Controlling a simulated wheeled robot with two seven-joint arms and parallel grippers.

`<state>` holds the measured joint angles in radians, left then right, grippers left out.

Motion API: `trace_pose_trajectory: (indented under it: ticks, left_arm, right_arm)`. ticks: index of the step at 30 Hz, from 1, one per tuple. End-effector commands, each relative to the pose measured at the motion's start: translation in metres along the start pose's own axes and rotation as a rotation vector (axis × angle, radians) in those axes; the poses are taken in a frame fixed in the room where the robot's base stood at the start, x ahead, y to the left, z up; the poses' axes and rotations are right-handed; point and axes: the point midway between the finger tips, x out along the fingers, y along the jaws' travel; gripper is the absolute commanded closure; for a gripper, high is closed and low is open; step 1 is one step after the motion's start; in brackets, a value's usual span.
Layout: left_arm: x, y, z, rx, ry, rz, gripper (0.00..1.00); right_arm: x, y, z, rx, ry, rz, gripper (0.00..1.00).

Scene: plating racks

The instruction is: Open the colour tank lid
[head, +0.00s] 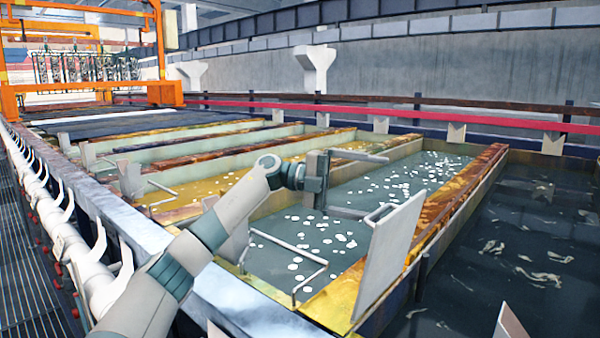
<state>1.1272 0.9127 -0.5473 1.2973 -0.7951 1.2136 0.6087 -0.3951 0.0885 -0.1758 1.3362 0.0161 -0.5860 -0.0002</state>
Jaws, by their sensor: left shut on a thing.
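The tank (350,195) in front of me holds grey-green liquid with many pale discs on its surface. At its near right corner a pale flat panel (391,252) stands tilted, with a thin bar handle (384,210) at its top left. I cannot tell for sure whether this panel is the lid. My left gripper (378,187) is over the tank, its two long fingers pointing right. The lower finger meets the bar handle, where the gripper is shut; the exact contact is too small to make out. My right gripper is out of view.
Another bar handle (300,247) stands on the near rim. A yellow tank (215,187) lies to the left and a dark tank (500,235) to the right. Rusty walls (465,190) divide them. White pipes (85,215) run along the left, and an orange gantry (160,50) stands behind.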

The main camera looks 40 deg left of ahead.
Motion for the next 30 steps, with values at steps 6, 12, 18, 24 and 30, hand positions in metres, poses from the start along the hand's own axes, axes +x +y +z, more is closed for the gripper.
trace_pose_trajectory:
  ticks: [6, 12, 18, 24, 30]
  left_arm:
    - [-0.016, -0.016, -0.003, 0.010, 0.002, -0.021, 0.22]
    - [-0.029, -0.017, -0.003, 0.010, 0.002, -0.021, 0.18]
    - [-0.040, -0.017, -0.003, 0.009, 0.001, -0.021, 0.18]
    - [-0.052, -0.018, -0.003, 0.011, 0.000, -0.020, 0.18]
    - [-0.064, -0.018, -0.003, 0.010, -0.002, -0.020, 0.18]
  right_arm:
    - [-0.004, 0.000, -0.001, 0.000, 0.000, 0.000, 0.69]
    - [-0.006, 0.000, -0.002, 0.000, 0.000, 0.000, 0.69]
    - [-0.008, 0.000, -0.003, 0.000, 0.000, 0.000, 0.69]
    - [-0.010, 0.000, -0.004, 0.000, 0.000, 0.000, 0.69]
    - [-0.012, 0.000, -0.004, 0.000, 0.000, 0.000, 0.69]
